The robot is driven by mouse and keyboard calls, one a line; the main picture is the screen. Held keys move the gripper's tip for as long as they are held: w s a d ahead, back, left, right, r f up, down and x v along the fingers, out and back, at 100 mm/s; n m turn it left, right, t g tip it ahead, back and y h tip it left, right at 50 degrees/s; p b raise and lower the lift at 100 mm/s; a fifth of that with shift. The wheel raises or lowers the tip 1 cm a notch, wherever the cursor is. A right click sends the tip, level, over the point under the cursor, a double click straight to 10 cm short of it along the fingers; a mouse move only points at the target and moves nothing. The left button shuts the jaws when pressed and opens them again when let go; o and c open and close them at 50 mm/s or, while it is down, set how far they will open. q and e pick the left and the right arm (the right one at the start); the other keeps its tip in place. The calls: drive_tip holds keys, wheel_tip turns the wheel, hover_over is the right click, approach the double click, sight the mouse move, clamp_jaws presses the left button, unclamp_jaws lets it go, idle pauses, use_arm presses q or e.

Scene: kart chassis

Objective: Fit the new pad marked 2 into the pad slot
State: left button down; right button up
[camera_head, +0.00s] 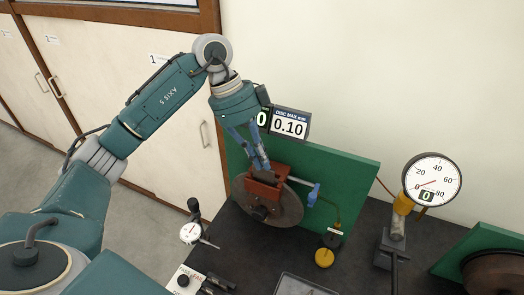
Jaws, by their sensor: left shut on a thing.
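My left gripper (262,166) reaches down from above to the red-brown caliper (268,189) on the brake disc (287,208). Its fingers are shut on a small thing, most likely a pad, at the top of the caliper. The fingers and caliper hide most of it, and no number can be read on it. The pad slot is hidden too, so I cannot tell how far the pad is in. My right gripper is not in view.
A green panel (350,172) stands behind the disc, with a display (290,123) reading 0.10. A pressure gauge (432,180) stands right, a dial indicator (191,232) left of the disc. A tray (300,287) and small tools (215,284) lie in front. The dark bench is partly clear.

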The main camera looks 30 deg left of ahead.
use_arm(q)
drive_tip(key=shift+f+b, duration=1.1)
drive_tip(key=shift+b, duration=0.05)
drive_tip(key=shift+f+b, duration=0.4)
drive_tip(key=shift+f, duration=0.5)
drive_tip(key=shift+s, duration=0.1)
drive_tip(key=c, duration=1.8)
unclamp_jaws()
drive_tip(key=v, duration=1.2)
